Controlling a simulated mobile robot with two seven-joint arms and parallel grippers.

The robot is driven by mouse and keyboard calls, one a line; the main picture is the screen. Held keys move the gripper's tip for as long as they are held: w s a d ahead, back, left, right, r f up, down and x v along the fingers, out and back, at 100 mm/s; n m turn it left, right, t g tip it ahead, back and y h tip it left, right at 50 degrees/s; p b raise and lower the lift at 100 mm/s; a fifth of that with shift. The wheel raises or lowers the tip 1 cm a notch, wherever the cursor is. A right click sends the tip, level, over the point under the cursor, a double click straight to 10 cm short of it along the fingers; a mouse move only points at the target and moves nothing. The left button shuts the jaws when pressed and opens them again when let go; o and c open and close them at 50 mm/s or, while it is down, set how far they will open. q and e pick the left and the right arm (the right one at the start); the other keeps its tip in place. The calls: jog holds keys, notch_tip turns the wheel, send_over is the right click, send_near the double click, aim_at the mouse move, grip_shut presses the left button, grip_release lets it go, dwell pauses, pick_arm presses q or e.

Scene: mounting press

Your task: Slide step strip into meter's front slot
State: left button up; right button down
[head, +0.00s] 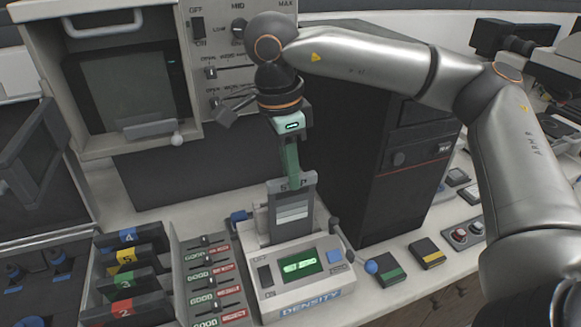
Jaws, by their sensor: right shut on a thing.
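The step strip (292,211) is an upright grey strip with a label at its top and paler bands down its face. My right gripper (292,180) points down and is shut on the strip's top end. The density meter (318,288) is a pale box with a lit green display and a blue button, standing on the bench below the strip. The strip's lower end is at the back part of the meter; I cannot tell whether it is inside a slot or in front of it. My left gripper is not in view.
A panel with knobs and a framed window (130,90) stands at the back left. A tall black cabinet (400,165) stands right of the strip. Numbered bins (125,283) and a rack of labelled slots (208,280) lie left of the meter. Small button boxes (427,253) lie to its right.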

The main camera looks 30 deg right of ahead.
jog(key=shift+f, duration=0.15)
jog(key=shift+f+b, duration=1.35)
jog(key=shift+f, duration=0.3)
jog(key=shift+r, duration=0.1)
jog(key=c, duration=0.7)
grip_release()
jog(key=shift+c, duration=0.2)
